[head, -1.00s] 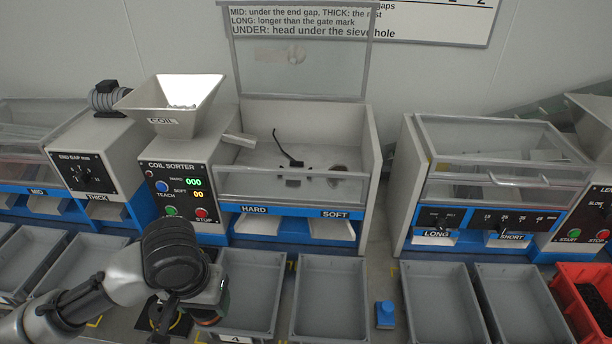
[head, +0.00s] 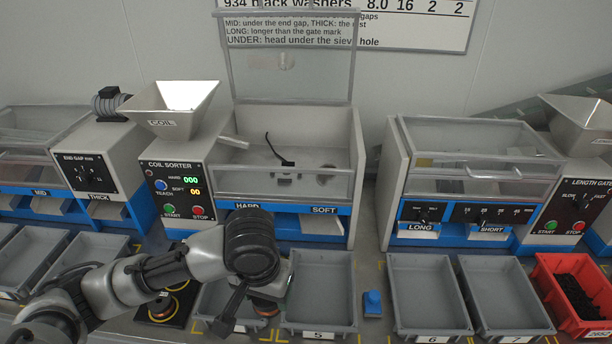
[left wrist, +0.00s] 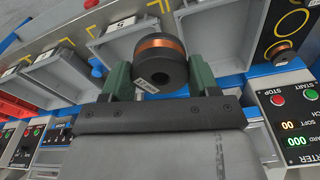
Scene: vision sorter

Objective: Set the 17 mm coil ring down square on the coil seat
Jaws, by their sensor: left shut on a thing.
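My left gripper (left wrist: 160,74) is shut on a coil ring (left wrist: 160,46), with a green finger on either side of it. The ring is dark with a copper winding and a small label, and its hole faces the left wrist camera. In the head view, the left gripper (head: 262,298) is low in front, between two grey trays, and mostly hidden by its arm. The coil sorter (head: 170,185) stands behind with its clear lid raised. I cannot tell which one is the coil seat. My right gripper is not in view.
Grey trays (head: 318,327) line the bench front, with a blue block (head: 372,303) between two of them. A smaller copper coil stands on a black pad (head: 160,318) at left. A length gate machine (head: 470,165) and a red bin (head: 570,290) are at right.

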